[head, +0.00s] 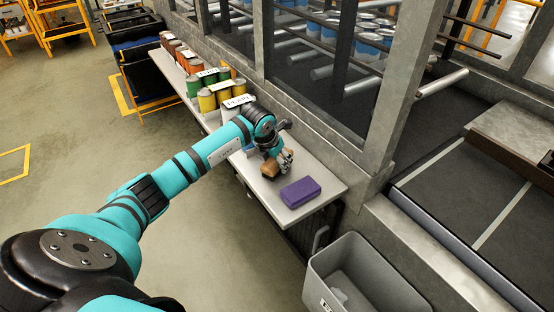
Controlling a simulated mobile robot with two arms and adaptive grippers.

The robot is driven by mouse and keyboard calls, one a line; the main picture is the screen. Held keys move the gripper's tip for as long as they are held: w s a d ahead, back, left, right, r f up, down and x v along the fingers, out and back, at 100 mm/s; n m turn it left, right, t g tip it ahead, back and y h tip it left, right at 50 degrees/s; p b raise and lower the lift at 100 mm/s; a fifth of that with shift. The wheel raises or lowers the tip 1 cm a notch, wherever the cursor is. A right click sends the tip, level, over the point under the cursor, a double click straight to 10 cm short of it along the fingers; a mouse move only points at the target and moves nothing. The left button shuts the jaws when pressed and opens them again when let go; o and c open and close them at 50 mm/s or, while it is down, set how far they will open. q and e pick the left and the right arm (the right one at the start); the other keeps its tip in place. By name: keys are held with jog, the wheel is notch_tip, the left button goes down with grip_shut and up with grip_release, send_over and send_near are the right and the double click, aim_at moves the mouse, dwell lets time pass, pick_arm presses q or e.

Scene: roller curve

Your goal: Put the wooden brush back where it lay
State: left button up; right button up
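The wooden brush (269,170) shows as a small brown block at the fingers of my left gripper (279,163), above or on the near part of the long pale bench (257,183). The fingers partly cover it. I cannot tell whether they are closed on it or whether it touches the bench top. My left arm reaches in from the lower left. My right gripper is out of view.
A purple block (300,192) lies on the bench just right of the gripper. Labelled yellow cans (207,100), green cans (194,86) and orange ones (181,52) stand farther back. A grey bin (372,275) stands below the bench end. Frame posts (362,90) rise behind.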

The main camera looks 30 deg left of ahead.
pick_arm(q)
jog(key=o, duration=0.9)
jog(key=shift+f, duration=0.1)
jog(key=shift+o, duration=1.1)
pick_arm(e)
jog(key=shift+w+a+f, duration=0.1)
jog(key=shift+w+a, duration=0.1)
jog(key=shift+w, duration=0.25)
pick_arm(q)
jog(key=shift+r, duration=0.3)
jog(key=b+v, duration=0.1)
jog(key=v, duration=0.9)
jog(key=shift+s+r+b, duration=0.1)
jog(key=shift+r+b, duration=0.15)
jog(key=shift+b, duration=0.1)
jog(key=shift+s+r, duration=0.25)
jog(key=shift+r, duration=0.35)
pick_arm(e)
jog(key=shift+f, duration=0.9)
